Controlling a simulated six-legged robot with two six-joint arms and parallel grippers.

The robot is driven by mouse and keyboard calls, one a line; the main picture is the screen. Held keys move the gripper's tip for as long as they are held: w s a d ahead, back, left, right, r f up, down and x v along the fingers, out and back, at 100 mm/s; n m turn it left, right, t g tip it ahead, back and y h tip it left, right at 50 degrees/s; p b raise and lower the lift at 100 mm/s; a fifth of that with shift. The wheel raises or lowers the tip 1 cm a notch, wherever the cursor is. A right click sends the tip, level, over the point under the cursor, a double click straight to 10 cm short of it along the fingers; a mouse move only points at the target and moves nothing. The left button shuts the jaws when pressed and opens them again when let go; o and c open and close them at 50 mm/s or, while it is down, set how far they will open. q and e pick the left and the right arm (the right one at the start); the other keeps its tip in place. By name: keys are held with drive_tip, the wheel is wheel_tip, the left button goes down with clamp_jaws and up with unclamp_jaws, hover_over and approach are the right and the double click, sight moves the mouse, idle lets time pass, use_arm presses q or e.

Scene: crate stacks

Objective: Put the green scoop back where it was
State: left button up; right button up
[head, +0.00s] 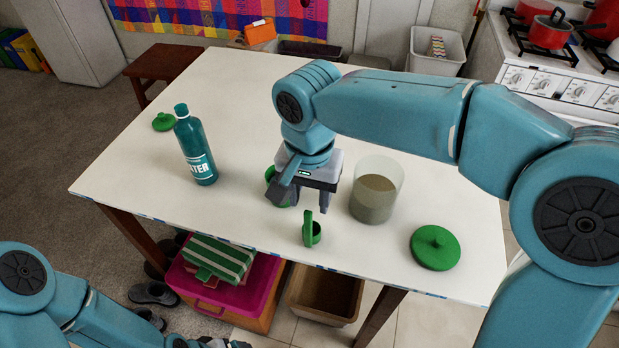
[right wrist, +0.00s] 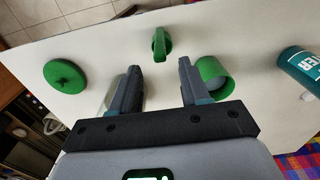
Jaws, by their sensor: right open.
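The green scoop (head: 311,231) stands on the white table near its front edge, its handle pointing up. It also shows in the right wrist view (right wrist: 161,44), ahead of the fingertips and apart from them. My right gripper (head: 311,203) is open and empty, above the table just behind the scoop. A clear jar (head: 376,192) with grey-brown contents stands right of the gripper. A green cup (right wrist: 212,76) is partly hidden behind the gripper in the head view. My left arm is at the bottom left; only a sliver of what may be its gripper shows at the picture's edge.
A round green lid (head: 436,247) lies at the table's front right, and a smaller one (head: 163,121) at the left. A teal water bottle (head: 195,148) stands left of my right gripper. The table's back and front left are clear.

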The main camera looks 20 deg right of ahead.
wheel_tip(320, 180, up, 5)
drive_tip(key=shift+r, duration=0.2)
drive_tip(key=shift+w+f, duration=0.1)
idle(0.4)
